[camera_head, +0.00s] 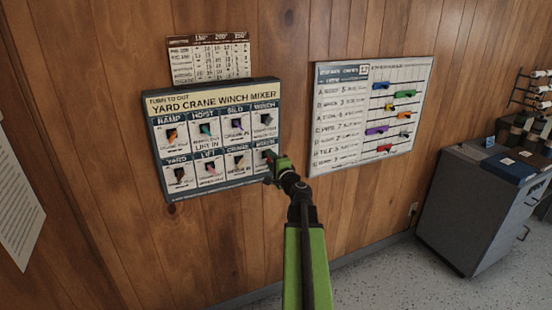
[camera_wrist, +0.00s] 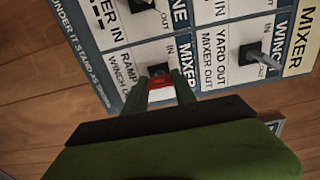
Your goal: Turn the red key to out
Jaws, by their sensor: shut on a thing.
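A wall panel titled "Yard crane winch mixer" (camera_head: 214,98) holds two rows of keys. My gripper (camera_head: 271,172) is at its lower right corner, over the last switch of the bottom row. In the wrist view my gripper (camera_wrist: 160,94) is shut on the red key (camera_wrist: 160,82), which shows between the two fingertips. The key sits at a dark slot (camera_wrist: 158,69) with an "IN" label beside it. The fingers hide much of the key, so I cannot tell its exact angle. The label below it is partly covered.
A grey key (camera_wrist: 262,60) stands out from the neighbouring switch. Other keys in several colours fill the panel, including a teal one (camera_head: 205,129). A chart (camera_head: 207,58) hangs above, a whiteboard (camera_head: 343,120) to the right. A grey cabinet (camera_head: 470,205) stands far right.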

